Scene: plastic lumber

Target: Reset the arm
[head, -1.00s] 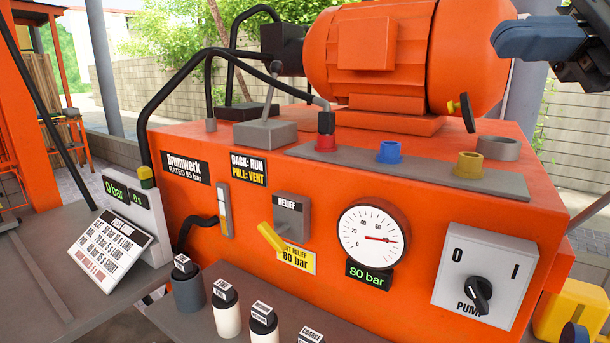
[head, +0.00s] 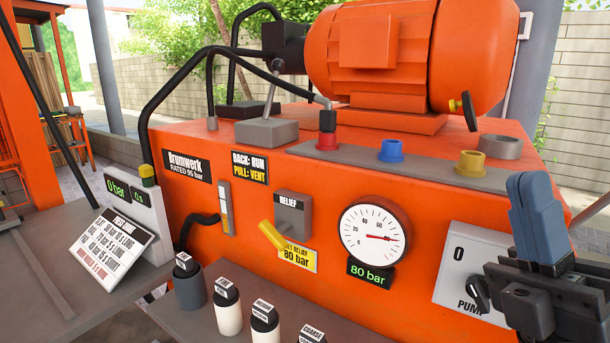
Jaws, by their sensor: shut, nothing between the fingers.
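My gripper (head: 538,215) is at the right of the head view, with its blue fingers together and pointing up. It is shut and empty. It stands in front of the orange hydraulic unit's right end and hides the right part of the grey pump switch panel (head: 452,262). The "0" mark and part of the black knob (head: 478,292) still show; the "I" mark is hidden. I cannot tell whether the gripper touches the panel.
The orange unit (head: 330,215) carries a round gauge (head: 374,234) reading 80 bar, a yellow relief lever (head: 272,236) and a motor (head: 400,60). Labelled bottles (head: 228,312) stand on a grey shelf in front. A sign (head: 112,245) and a 0 bar display (head: 116,188) are at left.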

